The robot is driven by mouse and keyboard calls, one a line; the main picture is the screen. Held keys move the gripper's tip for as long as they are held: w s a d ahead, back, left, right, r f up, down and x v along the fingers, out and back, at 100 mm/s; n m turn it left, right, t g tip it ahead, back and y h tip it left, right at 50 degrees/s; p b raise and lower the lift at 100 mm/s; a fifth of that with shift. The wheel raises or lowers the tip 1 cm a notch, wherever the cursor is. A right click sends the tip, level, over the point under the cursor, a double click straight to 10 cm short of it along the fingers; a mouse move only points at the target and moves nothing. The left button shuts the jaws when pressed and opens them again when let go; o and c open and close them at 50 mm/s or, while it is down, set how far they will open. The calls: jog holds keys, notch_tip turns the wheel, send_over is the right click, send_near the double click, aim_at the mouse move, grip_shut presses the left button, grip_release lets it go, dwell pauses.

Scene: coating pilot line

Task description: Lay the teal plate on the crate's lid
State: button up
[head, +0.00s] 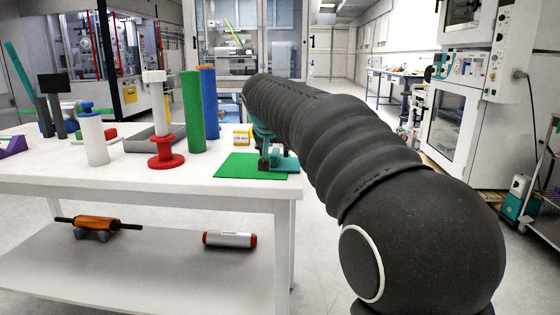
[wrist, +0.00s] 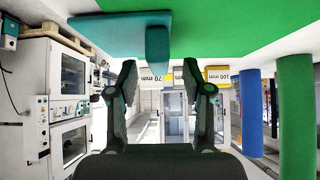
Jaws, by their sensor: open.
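The teal plate (head: 287,164) lies on a green mat (head: 240,168) at the table's right end, with an upright tab on it. In the wrist view, which is upside down, the plate (wrist: 110,34) and its tab (wrist: 157,48) show at the top. My gripper (wrist: 160,88) is open and empty, its two fingers apart, with the tab in line with the gap between them. I cannot tell whether the tab is between the fingertips. In the head view my own arm hides most of the gripper. I cannot make out a lidded crate in either view.
Green (head: 193,110) and blue (head: 209,103) rolls, a red spool (head: 166,152) and a white roll (head: 94,140) stand left of the mat. Labelled blocks (wrist: 217,75) sit near the plate. The lower shelf holds an orange roller (head: 96,223) and a silver cylinder (head: 229,240).

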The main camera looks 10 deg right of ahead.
jog(key=shift+x, duration=1)
grip_shut()
jog(key=shift+r, duration=0.15)
